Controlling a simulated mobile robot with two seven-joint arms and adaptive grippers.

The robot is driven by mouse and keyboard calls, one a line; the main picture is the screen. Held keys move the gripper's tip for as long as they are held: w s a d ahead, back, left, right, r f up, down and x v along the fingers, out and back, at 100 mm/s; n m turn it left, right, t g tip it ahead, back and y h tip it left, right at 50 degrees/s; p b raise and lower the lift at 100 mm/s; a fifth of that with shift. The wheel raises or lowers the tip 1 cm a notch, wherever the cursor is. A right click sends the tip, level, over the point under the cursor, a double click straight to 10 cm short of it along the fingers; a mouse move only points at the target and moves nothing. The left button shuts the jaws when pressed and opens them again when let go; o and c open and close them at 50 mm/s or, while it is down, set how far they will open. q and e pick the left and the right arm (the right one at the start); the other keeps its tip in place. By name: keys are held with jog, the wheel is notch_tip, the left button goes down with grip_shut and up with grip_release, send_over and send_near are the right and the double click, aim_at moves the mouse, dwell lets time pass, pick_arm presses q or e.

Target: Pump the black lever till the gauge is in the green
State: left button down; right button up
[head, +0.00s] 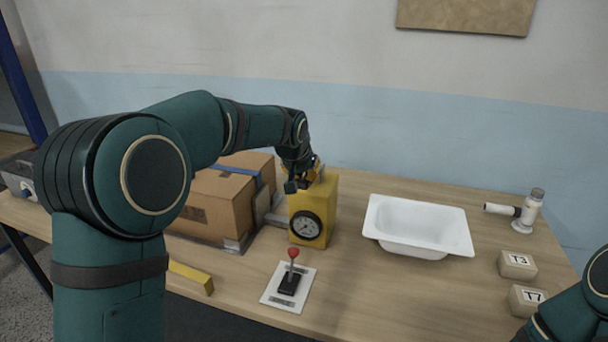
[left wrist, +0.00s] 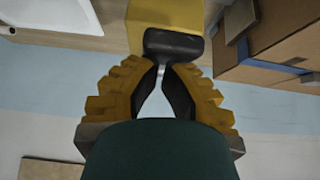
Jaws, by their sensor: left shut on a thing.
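A yellow pump box (head: 325,195) stands on the table, with a round black-rimmed gauge (head: 307,226) on its front. The needle and any green band are too small to tell. My left gripper (left wrist: 163,70) is shut on the black lever (left wrist: 172,45) at the top of the yellow box, which also shows in the left wrist view (left wrist: 165,14). In the head view, my left gripper (head: 304,173) is at the box's upper left and partly hides the lever. My right gripper is out of view; only part of that arm shows at the lower right.
A cardboard box (head: 222,205) stands close left of the pump box. A red-knobbed stick on a white plate (head: 290,286) is in front. A white tub (head: 418,226) is to the right, with blocks T3 (head: 517,265) and T7 (head: 528,299) and a white fitting (head: 528,211) beyond.

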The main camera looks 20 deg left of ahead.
pick_arm(q)
jog(key=shift+s+f+b, duration=0.2)
jog(key=shift+f+b, duration=0.4)
jog(key=shift+s+f+b, duration=0.2)
jog(key=shift+f+b, duration=0.4)
jog(key=shift+s+f+b, duration=0.15)
jog(key=shift+f+b, duration=0.25)
jog(key=shift+f, duration=0.4)
jog(key=shift+s+f+b, duration=0.15)
jog(key=shift+f+b, duration=0.25)
jog(key=shift+f, duration=0.4)
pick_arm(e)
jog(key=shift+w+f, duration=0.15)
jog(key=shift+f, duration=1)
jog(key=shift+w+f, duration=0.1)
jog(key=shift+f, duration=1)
